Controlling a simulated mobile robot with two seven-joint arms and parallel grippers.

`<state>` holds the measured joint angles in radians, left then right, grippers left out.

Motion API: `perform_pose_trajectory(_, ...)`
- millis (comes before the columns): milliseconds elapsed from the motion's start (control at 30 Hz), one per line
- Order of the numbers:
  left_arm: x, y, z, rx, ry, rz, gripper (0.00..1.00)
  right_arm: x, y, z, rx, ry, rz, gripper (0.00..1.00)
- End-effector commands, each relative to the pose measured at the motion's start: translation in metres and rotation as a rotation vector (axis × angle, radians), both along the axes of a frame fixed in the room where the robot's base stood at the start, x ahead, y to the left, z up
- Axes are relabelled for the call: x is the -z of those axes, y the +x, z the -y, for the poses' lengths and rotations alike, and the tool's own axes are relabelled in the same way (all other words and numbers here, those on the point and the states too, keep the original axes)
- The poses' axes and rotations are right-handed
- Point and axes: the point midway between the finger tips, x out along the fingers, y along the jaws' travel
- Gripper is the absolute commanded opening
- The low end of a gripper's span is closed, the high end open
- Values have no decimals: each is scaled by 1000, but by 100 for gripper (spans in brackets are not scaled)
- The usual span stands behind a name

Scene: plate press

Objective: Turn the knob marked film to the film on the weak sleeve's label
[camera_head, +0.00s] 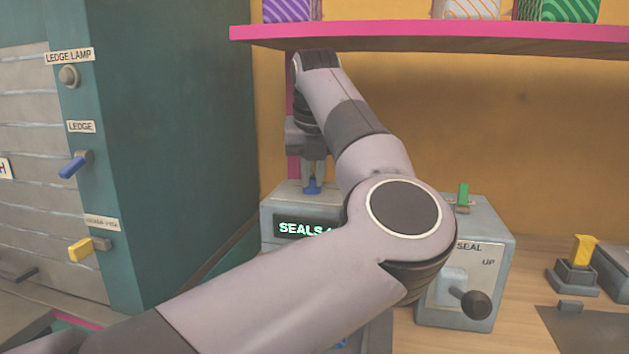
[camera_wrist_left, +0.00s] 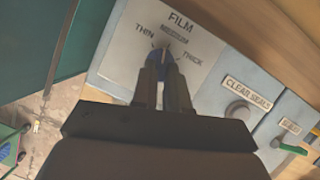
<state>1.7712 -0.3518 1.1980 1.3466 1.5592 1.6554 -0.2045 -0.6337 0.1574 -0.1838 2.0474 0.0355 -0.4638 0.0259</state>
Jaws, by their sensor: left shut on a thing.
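The blue film knob (camera_wrist_left: 158,57) sits on a pale panel lettered FILM, with THIN, MEDIUM and THICK around it. A pale mark on the knob appears to point near MEDIUM; the fingers partly hide it. My left gripper (camera_wrist_left: 161,72) is shut on the knob from above. In the head view my left gripper (camera_head: 313,176) and the blue knob (camera_head: 312,188) show on top of the grey machine (camera_head: 280,208), whose display reads "SEALS", the rest hidden by my arm. No sleeve label is readable. My right gripper is out of view.
A CLEAR SEALS button (camera_wrist_left: 238,110) and a green switch (camera_wrist_left: 290,148) are beside the knob. A pink shelf (camera_head: 430,37) overhangs the machine. A teal cabinet (camera_head: 180,130) stands left. A SEAL lever (camera_head: 476,304) and yellow-handled stamp (camera_head: 582,252) are right.

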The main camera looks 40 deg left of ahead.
Motion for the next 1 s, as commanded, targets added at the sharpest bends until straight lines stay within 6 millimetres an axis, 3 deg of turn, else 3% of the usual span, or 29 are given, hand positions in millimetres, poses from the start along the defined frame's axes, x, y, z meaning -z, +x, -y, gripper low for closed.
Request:
perform_pose_trajectory(400,1,-3,-4,257,0,1,0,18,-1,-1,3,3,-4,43)
perform_pose_trajectory(1000,0,-3,-4,322,1,0,0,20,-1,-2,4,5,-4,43)
